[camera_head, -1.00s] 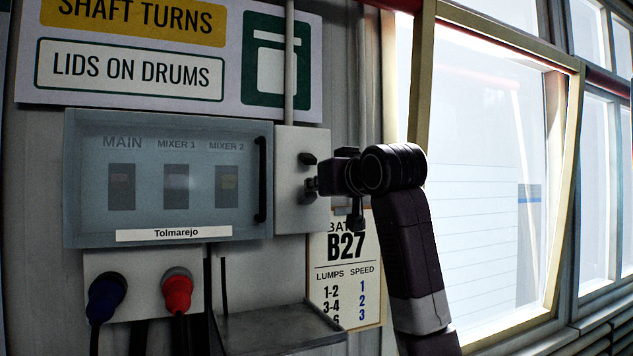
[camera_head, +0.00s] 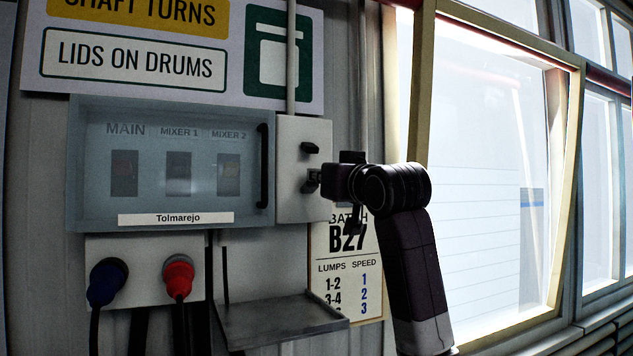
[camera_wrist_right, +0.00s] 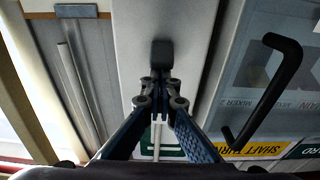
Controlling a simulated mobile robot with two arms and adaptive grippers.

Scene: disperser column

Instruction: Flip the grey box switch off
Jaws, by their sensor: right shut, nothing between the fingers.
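The grey box (camera_head: 290,205) is mounted on the wall, right of the glass-fronted panel. Its black switch lever (camera_head: 310,148) sticks out from the upper part of its front. My right gripper (camera_head: 313,179) is shut and empty, with its tips just below the lever in the head view. In the right wrist view the lever (camera_wrist_right: 161,52) lies straight beyond the closed fingertips (camera_wrist_right: 160,82); I cannot tell whether they touch it. My left gripper is not in view.
The panel (camera_head: 250,205) left of the box has a protruding black handle (camera_head: 263,175). Below are blue (camera_head: 107,282) and red (camera_head: 178,277) plugs and a metal shelf (camera_head: 280,318). A batch card (camera_head: 345,285) hangs lower right. A bright window (camera_head: 490,180) is at right.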

